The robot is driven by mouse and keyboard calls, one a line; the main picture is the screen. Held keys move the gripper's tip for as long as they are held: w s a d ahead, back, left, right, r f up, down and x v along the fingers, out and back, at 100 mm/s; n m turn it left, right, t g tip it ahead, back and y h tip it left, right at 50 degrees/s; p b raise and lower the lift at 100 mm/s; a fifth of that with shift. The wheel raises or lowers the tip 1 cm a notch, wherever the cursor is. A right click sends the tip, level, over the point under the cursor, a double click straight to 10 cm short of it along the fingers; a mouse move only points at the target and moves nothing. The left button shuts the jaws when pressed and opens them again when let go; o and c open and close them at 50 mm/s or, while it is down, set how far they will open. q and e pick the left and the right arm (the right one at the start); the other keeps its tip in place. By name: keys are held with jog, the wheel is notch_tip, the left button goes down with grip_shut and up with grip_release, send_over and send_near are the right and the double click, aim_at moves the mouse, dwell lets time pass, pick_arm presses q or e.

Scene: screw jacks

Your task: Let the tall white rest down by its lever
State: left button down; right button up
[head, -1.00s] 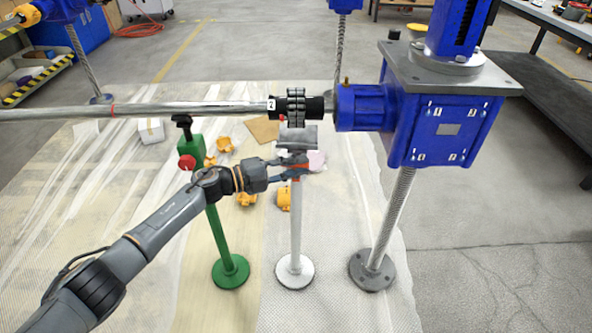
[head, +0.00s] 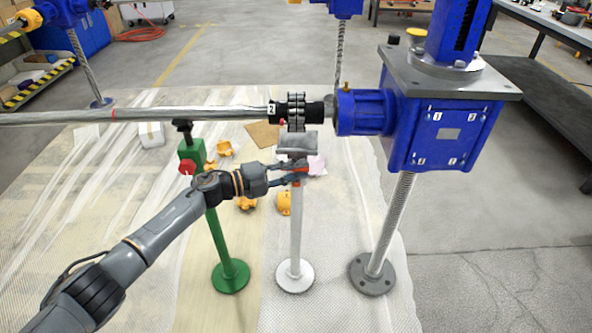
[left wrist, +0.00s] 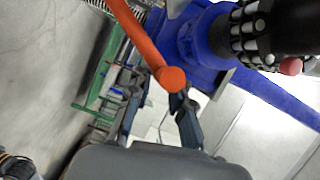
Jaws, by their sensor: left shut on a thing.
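The tall white rest (head: 296,230) stands upright on a round base, with a grey cradle (head: 297,143) on top, just under the shaft's black coupling. Its orange-red lever (head: 300,168) is below the cradle, mostly hidden by my fingers in the head view. The lever (left wrist: 146,45) shows large in the left wrist view as an orange bar with a round end. My left gripper (head: 296,174) is at the rest's upper post, shut on the lever; the exact contact is hard to see. My right gripper is in neither view.
A green rest (head: 228,245) with a red knob stands left of the white one. The blue screw jack (head: 440,130) stands to the right. The long shaft (head: 150,113) crosses above my arm. Yellow parts (head: 284,202) lie on the floor mat behind.

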pick_arm(q)
jog(key=shift+d+r, duration=0.1)
jog(key=shift+r, duration=0.35)
jog(key=c, duration=1.3)
grip_release()
jog(key=shift+o, duration=0.2)
jog(key=shift+f, duration=0.3)
jog(key=shift+s+a, duration=0.2)
jog(key=shift+a, duration=0.25)
jog(key=v, duration=1.1)
